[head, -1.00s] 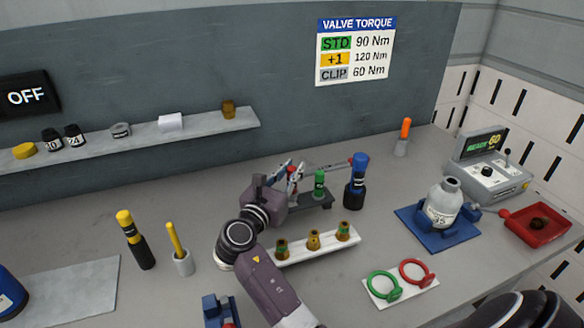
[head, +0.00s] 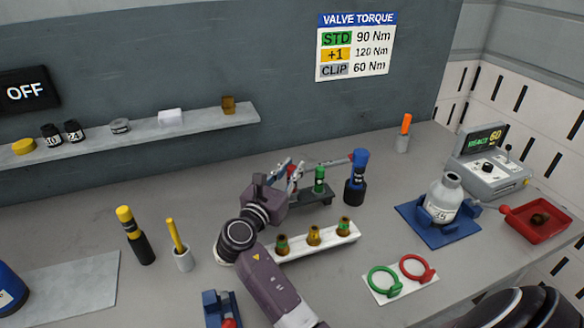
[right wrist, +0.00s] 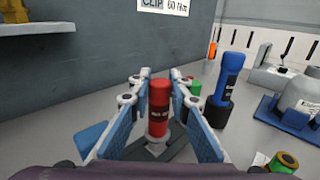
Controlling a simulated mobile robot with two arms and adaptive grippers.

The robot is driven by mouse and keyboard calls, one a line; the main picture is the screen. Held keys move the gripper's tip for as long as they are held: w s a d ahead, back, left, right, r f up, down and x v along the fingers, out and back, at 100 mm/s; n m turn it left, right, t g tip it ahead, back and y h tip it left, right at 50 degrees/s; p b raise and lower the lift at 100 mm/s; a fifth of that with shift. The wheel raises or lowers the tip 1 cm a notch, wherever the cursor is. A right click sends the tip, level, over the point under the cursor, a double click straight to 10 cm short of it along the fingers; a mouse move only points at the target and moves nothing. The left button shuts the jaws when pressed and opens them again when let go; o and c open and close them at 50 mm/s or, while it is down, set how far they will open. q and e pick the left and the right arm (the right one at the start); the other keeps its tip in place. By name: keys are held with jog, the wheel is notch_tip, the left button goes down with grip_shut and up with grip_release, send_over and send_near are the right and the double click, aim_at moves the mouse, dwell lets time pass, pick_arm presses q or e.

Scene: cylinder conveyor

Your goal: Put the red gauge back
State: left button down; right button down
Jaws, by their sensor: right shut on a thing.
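The red gauge (right wrist: 158,105) is a red cylinder with dark lettering, upright between my right finger pads in the right wrist view. Its lower end is at a grey collar over a dark stand (right wrist: 150,151); I cannot tell whether it is fully seated. In the head view only a little red shows between the fingers. My right gripper (head: 287,170) is shut on the gauge; it also shows in the right wrist view (right wrist: 158,98). A green gauge (head: 319,180) stands on the same dark stand (head: 318,196), just right of my gripper. My left gripper is not in view.
A blue tool in a black holder (head: 355,180) stands close right of the stand. In front lies a white rack (head: 330,240) with several brass pieces. Green (head: 384,281) and red (head: 415,267) rings lie on a white plate. A bottle (head: 443,198) stands in a blue fixture.

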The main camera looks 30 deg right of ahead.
jog(key=shift+f+b, duration=0.4)
jog(key=shift+f, duration=0.8)
jog(key=c, duration=1.7)
grip_release()
notch_tip(320, 180, up, 6)
jog(key=p, duration=0.7)
jog(key=shift+r, duration=0.1)
